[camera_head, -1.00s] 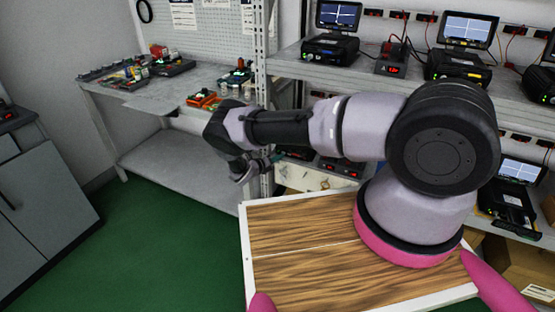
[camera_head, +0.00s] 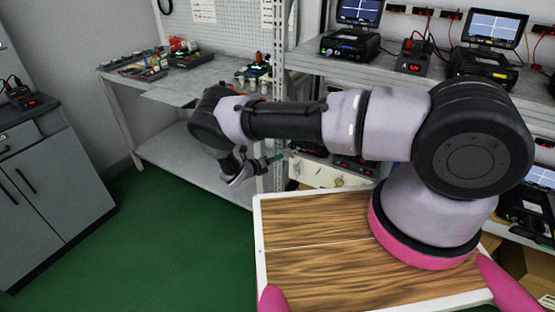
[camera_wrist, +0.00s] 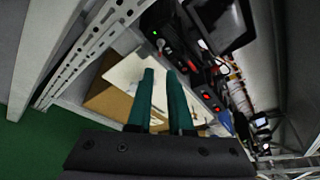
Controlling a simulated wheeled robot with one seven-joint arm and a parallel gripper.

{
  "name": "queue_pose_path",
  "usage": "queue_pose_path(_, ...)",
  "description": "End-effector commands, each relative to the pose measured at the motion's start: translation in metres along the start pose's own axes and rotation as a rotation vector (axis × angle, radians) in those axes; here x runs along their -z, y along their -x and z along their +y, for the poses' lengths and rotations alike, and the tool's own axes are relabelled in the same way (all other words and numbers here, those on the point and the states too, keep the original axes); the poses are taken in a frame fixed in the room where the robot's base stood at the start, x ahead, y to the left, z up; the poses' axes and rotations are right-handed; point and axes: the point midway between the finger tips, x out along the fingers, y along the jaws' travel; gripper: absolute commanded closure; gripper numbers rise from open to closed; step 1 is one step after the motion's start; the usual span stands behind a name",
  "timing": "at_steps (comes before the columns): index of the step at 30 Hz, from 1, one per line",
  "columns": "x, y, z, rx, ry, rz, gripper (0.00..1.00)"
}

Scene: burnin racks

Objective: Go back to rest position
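My gripper (camera_head: 275,158) is held out to the left of my arm column, low in front of the bench and rack. In the wrist view, my gripper (camera_wrist: 160,72) shows two teal fingers with a narrow gap between them. I see nothing held in the gap. The fingers point toward the rack's lower area, where a white panel (camera_wrist: 128,72) lies behind them. My arm is bent, with its forearm hanging at the left.
The metal rack (camera_head: 278,75) carries monitors (camera_head: 494,28) and black instruments (camera_head: 349,46). A grey bench (camera_head: 185,90) with small parts stands behind my arm. A grey cabinet (camera_head: 55,200) stands at the left. Green floor (camera_head: 170,240) is open between cabinet and arm.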

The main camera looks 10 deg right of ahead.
Motion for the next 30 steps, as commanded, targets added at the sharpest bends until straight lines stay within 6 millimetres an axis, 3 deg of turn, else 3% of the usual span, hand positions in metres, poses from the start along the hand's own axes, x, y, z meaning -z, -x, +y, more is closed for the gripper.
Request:
queue_pose_path(7,-0.004,0.000,-0.003,0.002,-0.016,0.010,0.81)
queue_pose_path(11,-0.025,-0.001,-0.023,0.017,-0.127,0.080,0.81)
queue_pose_path(14,-0.051,-0.001,-0.053,0.039,-0.290,0.181,0.81)
queue_pose_path(21,-0.109,0.006,-0.144,0.125,-0.746,0.457,0.81)
queue_pose_path(30,-0.162,0.028,-0.267,0.258,-1.295,0.770,0.81)
